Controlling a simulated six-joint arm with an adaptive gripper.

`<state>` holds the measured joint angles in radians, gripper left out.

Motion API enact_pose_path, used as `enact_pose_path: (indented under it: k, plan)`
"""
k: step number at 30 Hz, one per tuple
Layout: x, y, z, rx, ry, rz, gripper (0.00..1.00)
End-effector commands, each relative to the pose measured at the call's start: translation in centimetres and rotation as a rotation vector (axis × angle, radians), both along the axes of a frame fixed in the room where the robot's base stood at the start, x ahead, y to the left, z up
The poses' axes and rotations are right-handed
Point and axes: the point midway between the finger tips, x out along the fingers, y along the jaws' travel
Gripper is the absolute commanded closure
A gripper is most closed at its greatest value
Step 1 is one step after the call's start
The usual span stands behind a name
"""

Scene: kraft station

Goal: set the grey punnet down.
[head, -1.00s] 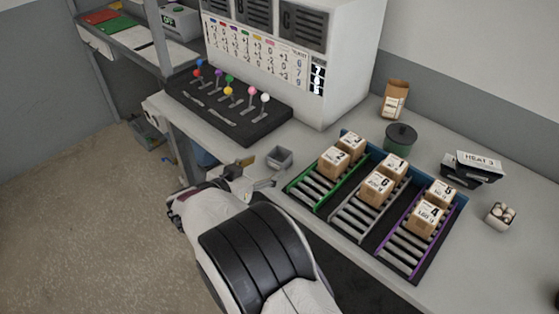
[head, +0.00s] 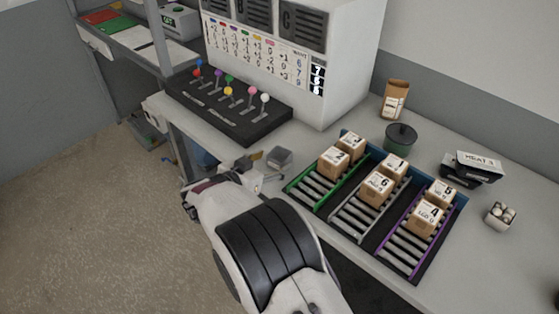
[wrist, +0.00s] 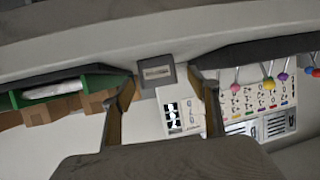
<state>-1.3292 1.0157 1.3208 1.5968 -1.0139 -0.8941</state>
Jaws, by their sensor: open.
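The grey punnet (head: 280,157) is a small square tub on the counter, just left of the green-railed lane in the head view. In the wrist view the punnet (wrist: 157,72) shows between and just beyond the two fingertips. My gripper (head: 258,168) is beside the punnet, on its left in the head view. The gripper (wrist: 163,88) is open, with a finger on either side in the wrist view. Whether a finger touches the punnet I cannot tell. The punnet's base is hard to make out.
A roller rack (head: 365,243) with several numbered boxes stands right of the punnet. A black lever panel (head: 228,108) and a white machine (head: 335,60) are behind it. A dark green pot (head: 400,137) and a small tub of round pale items (head: 501,215) stand farther right.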

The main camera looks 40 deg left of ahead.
Motion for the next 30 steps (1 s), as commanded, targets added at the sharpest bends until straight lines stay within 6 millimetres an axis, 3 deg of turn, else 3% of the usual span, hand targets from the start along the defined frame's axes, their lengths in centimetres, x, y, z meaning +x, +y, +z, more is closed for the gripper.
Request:
enact_pose_path:
  k: [12, 29, 30]
  plan:
    - [4.0, 0.4, -0.9, -0.001, 0.001, -0.001, 0.40]
    - [4.2, 0.5, -0.9, 0.000, 0.001, 0.000, 0.40]
    - [4.2, 0.5, -0.9, 0.000, 0.001, 0.000, 0.51]
